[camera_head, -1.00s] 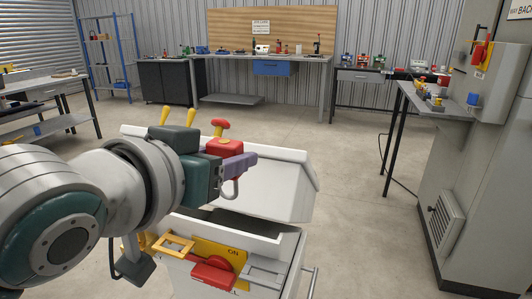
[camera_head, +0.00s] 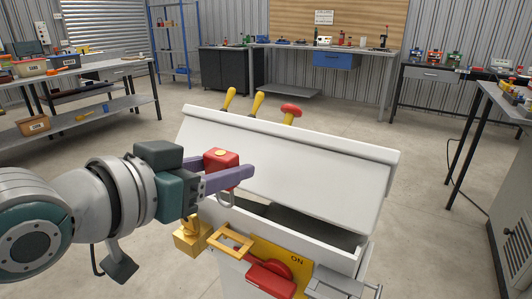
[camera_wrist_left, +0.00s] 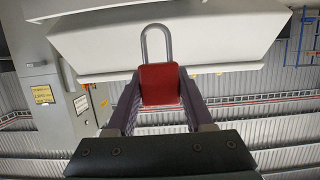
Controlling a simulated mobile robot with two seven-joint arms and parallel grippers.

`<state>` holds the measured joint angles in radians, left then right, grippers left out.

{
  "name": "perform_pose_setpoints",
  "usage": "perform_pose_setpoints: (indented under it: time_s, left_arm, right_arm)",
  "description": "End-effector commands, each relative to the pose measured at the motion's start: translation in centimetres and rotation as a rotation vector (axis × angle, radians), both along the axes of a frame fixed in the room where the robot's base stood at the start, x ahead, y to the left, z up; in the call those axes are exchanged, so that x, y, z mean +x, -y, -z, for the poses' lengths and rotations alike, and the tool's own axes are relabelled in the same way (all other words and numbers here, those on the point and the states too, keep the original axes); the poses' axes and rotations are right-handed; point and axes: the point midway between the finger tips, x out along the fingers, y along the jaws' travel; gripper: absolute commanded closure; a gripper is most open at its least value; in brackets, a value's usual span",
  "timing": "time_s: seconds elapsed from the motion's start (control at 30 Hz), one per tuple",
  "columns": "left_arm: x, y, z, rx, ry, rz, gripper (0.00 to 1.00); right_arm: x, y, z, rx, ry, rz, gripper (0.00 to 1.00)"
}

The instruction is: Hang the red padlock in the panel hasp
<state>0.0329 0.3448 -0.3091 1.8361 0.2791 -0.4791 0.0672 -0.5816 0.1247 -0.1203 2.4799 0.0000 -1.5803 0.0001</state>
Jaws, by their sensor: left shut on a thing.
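My left gripper (camera_head: 243,175) has purple fingers shut on the red padlock (camera_head: 220,160). The padlock's grey shackle (camera_head: 225,198) hangs down below the fingers in the head view. In the left wrist view the red padlock body (camera_wrist_left: 160,85) sits between both fingers, with the shackle (camera_wrist_left: 157,42) pointing away from the gripper. Below the padlock, at the front of a white box, are a yellow open frame (camera_head: 231,242) and a yellow panel plate marked ON with a red rotary handle (camera_head: 271,277). The padlock is above and apart from them. My right gripper is not in view.
The white box's raised lid (camera_head: 290,160) stands just behind the gripper. Yellow-handled tools (camera_head: 257,103) and a red knob (camera_head: 291,110) show above its edge. A brass-coloured block (camera_head: 190,240) sits left of the yellow frame. A grey latch part (camera_head: 335,284) lies at right.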

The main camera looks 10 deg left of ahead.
Motion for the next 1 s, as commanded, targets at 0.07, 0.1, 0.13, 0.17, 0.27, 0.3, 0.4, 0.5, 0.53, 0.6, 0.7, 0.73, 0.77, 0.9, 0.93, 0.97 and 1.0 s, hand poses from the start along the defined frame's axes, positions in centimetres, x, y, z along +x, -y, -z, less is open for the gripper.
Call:
perform_pose_setpoints:
  time_s: [0.07,0.1,0.13,0.17,0.27,0.3,0.4,0.5,0.53,0.6,0.7,0.73,0.77,0.9,0.93,0.97,1.0]
  left_arm:
    - [0.0,0.0,0.8,-0.001,-0.001,0.0,1.0]
    - [0.0,0.0,1.2,-0.001,-0.001,0.0,1.0]
    - [0.0,0.0,1.5,-0.001,-0.001,0.0,1.0]
    - [0.0,0.0,1.8,-0.001,0.0,0.0,1.0]
    - [0.0,0.0,2.8,0.0,0.0,0.0,1.0]
    - [0.0,0.0,3.3,0.0,-0.001,0.0,1.0]
    - [0.0,0.0,4.4,0.0,-0.001,0.0,1.0]
    - [0.0,0.0,5.2,0.0,0.0,0.0,1.0]
    - [0.0,0.0,5.4,0.0,0.0,0.0,1.0]
    - [0.0,0.0,5.7,0.0,0.0,0.0,1.0]
    - [0.0,0.0,5.9,0.0,0.0,0.0,1.0]
    - [0.0,0.0,5.8,0.0,0.0,0.0,1.0]
    - [0.0,0.0,5.8,0.0,0.0,0.0,1.0]
    - [0.0,0.0,5.8,0.0,0.0,0.0,1.0]
    - [0.0,0.0,5.8,0.0,0.0,0.0,1.0]
    - [0.0,0.0,5.8,0.0,0.0,0.0,1.0]
    - [0.0,0.0,5.8,0.0,0.0,0.0,1.0]
  right_arm:
    - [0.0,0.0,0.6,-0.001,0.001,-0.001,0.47]
    - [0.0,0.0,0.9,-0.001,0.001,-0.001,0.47]
    - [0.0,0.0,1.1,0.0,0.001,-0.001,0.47]
    - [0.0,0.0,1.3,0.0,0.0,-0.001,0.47]
    - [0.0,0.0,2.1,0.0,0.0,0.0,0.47]
    - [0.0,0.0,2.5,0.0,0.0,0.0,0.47]
    - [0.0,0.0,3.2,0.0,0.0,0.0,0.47]
    - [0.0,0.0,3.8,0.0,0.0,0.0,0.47]
    - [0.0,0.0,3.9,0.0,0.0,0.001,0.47]
    - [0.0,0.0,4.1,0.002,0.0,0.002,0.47]
    - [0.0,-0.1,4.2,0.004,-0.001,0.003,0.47]
    - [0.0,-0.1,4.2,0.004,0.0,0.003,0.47]
    - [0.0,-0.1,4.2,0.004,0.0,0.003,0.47]
    - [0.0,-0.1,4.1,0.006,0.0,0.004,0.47]
    - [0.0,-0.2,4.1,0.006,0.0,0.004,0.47]
    - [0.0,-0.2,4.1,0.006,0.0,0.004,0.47]
    - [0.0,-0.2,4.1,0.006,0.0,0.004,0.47]
